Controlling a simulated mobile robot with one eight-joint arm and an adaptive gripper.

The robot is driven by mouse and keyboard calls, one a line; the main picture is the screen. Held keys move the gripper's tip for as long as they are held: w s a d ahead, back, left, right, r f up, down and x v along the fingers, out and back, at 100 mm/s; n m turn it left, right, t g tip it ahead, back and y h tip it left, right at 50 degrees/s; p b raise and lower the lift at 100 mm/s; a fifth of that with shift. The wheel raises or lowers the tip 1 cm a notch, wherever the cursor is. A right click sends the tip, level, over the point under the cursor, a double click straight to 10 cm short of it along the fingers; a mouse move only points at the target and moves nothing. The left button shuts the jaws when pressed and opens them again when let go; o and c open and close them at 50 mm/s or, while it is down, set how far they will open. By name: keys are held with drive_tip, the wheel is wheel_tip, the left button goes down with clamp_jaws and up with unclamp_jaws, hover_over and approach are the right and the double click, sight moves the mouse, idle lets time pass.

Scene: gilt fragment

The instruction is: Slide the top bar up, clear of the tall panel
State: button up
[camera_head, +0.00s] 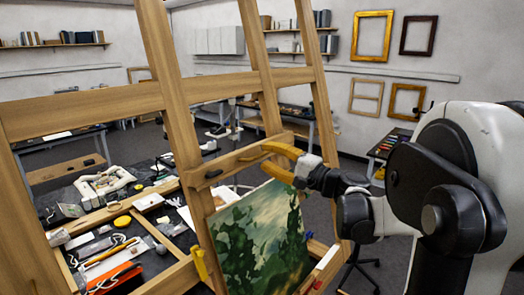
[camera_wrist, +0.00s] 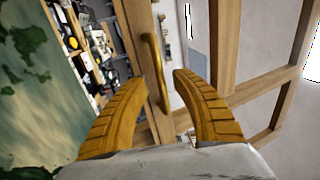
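The top bar (camera_head: 232,165) is a wooden crosspiece on the easel, just above the upper edge of the tall panel (camera_head: 258,240), a green and pale painted board. A brass handle (camera_wrist: 150,65) is fixed to the bar, which runs upright in the wrist view (camera_wrist: 138,30). My gripper (camera_head: 266,156) is at the handle, coming from the right. Its two yellow fingers are apart in the wrist view (camera_wrist: 162,76), with the handle's end in line with the gap. I cannot tell whether they touch it. The fingers partly hide the handle in the head view.
The easel's wooden posts (camera_head: 172,90) and upper crossbar (camera_head: 90,108) stand close around the bar. A cluttered worktable (camera_head: 165,262) lies behind the easel. Open room shows above the bar, below the upper crossbar.

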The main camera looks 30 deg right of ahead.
drive_tip(key=shift+w+a+r, duration=0.1)
drive_tip(key=shift+w+a, duration=0.15)
drive_tip(key=shift+w, duration=0.35)
drive_tip(key=shift+d+r, duration=0.1)
drive_tip(key=shift+w, duration=0.25)
drive_tip(key=shift+c, duration=0.5)
drive_tip(key=shift+s, duration=0.1)
clamp_jaws()
